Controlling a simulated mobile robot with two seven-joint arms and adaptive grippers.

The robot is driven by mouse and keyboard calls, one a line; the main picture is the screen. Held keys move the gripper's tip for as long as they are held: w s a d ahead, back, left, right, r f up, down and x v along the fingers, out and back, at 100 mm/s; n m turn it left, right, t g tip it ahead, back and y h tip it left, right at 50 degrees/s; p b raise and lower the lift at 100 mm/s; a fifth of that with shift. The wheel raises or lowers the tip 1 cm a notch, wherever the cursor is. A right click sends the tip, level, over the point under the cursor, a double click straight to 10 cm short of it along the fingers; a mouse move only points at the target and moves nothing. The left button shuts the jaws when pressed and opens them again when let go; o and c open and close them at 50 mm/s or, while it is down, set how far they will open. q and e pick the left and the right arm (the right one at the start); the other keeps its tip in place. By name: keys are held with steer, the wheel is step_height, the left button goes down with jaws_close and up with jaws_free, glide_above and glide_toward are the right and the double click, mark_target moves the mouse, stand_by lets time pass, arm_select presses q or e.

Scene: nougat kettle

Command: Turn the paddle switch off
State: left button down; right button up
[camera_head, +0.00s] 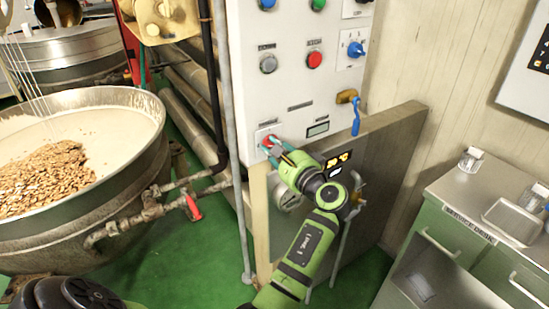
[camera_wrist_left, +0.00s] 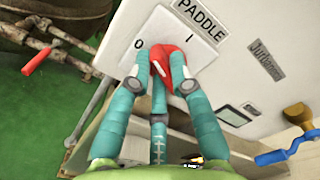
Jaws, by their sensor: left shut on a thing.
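The paddle switch is a red rotary knob (camera_head: 268,141) on a small white plate at the lower left of the control panel. In the left wrist view the red knob (camera_wrist_left: 166,60) sits below the PADDLE label (camera_wrist_left: 201,17), with an O mark to its left and an I mark to its right. My left gripper (camera_head: 274,148) is shut on the knob, its teal fingers (camera_wrist_left: 165,78) touching both sides. The fingers partly hide the knob, and I cannot tell which mark it points to. My right gripper is not in view.
The white control panel (camera_head: 285,100) carries other buttons, a blue selector (camera_head: 355,49) and a brass-and-blue lever (camera_head: 354,110). A kettle (camera_head: 60,225) of nuts stands left, with a red-handled valve (camera_head: 193,207). A green cabinet (camera_head: 470,215) stands right.

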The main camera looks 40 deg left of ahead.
arm_select(q)
steer(key=n+b, duration=0.4)
steer(key=n, duration=0.1)
steer(key=shift+w+b, duration=0.1)
steer(key=shift+b, duration=0.3)
steer(key=shift+r, duration=0.15)
steer(key=c, duration=1.1)
jaws_free()
steer(key=shift+w+a+f, duration=0.1)
steer(key=shift+a+f, duration=0.05)
steer(key=shift+f, duration=0.05)
